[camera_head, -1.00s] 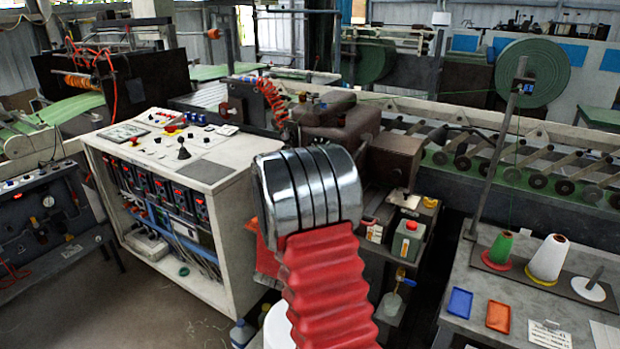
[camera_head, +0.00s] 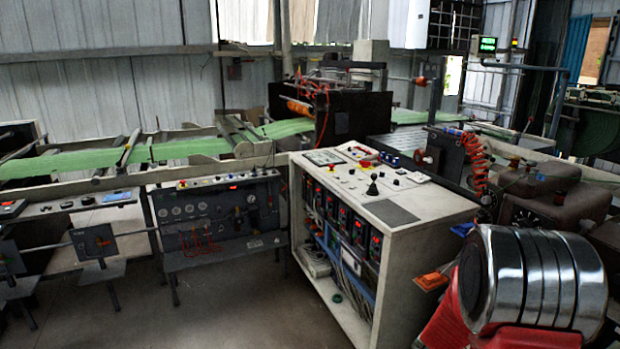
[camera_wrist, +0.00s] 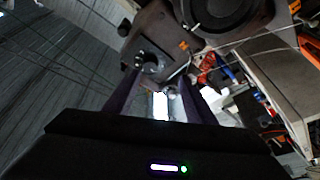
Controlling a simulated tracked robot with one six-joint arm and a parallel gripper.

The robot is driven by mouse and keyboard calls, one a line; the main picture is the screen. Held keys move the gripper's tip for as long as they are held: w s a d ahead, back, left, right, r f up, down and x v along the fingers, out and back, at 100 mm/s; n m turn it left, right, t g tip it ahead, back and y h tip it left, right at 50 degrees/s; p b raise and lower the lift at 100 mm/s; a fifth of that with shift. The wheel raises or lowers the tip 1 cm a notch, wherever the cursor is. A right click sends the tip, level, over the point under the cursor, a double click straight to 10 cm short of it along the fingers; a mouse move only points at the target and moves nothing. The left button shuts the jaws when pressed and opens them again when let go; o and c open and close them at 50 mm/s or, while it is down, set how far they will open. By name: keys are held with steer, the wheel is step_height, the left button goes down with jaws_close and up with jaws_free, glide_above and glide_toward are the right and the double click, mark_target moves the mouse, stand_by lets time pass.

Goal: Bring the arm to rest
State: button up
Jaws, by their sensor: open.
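My gripper (camera_wrist: 158,78) shows in the wrist view as two dark fingers standing apart, with nothing held between them. Behind the fingers are a brown machine part with a dark round disc (camera_wrist: 222,12) and some red and blue pieces that are too small to make out. The gripper itself is out of sight in that view.
A white control cabinet (camera_head: 398,245) with knobs and red displays stands left of my arm. A brown machine housing (camera_head: 548,188) is close behind the arm. A gauge panel (camera_head: 218,222) stands at left under a green web (camera_head: 185,149). Bare floor (camera_head: 235,305) lies in front.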

steer(key=w+a+f+g+y, duration=0.1)
steer(key=w+a+f+y, duration=0.1)
steer(key=f+y, duration=0.3)
steer(key=w+a+f+y, duration=0.1)
steer(key=a+f+y, duration=0.15)
steer(key=f, duration=0.55)
steer(key=s+a+f+g+y, duration=0.1)
steer(key=s+a+y, duration=0.15)
steer(key=a, duration=0.45)
steer(key=s+a+f+g+y, duration=0.1)
steer(key=s+a+g+y, duration=0.1)
steer(key=a+y, duration=0.3)
steer(key=s+a+r+n+g+y, duration=0.1)
steer(key=s+a+r+g, duration=0.15)
steer(key=s+a, duration=0.45)
steer(key=s+a+r+n+g+y, duration=0.1)
steer(key=s+a+r, duration=0.2)
steer(key=s+a, duration=0.4)
steer(key=s+a+r+n+t, duration=0.1)
steer(key=s+a+r+n, duration=0.1)
steer(key=s+r, duration=0.9)
steer(key=shift+s+a+r, duration=0.15)
steer(key=shift+s+a, duration=0.45)
steer(key=shift+a, duration=0.1)
